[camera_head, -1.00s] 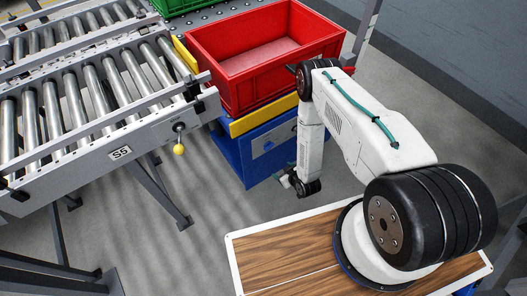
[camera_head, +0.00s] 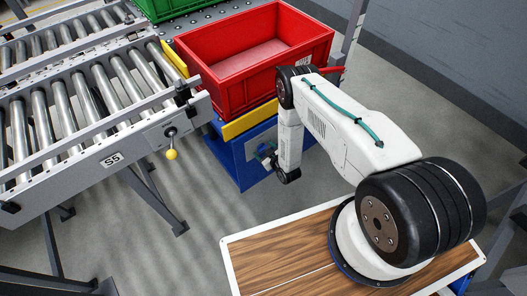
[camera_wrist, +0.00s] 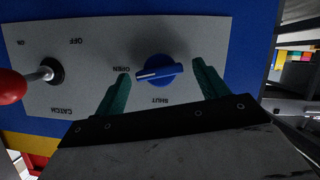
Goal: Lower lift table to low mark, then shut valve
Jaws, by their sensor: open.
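The blue lift table (camera_head: 222,158) with a yellow band stands at the end of the roller conveyor. It carries a red crate (camera_head: 207,92). In the wrist view, its grey panel (camera_wrist: 200,32) appears upside down. A blue rotary valve knob (camera_wrist: 158,70) sits on the panel; its white line points left, toward the OPEN label, with SHUT below. My gripper (camera_wrist: 160,84) is open, its green fingers on either side of the knob; contact cannot be told. In the head view my gripper (camera_head: 266,154) is at the panel. I cannot make out a low mark.
A red-ball lever (camera_wrist: 12,86) marked CATCH, ON and OFF stands left of the knob in the wrist view. The conveyor labelled S5 (camera_head: 112,160) has a yellow-ball lever (camera_head: 171,155). A green crate (camera_head: 170,8) stands behind. Grey floor lies between conveyor legs and my base.

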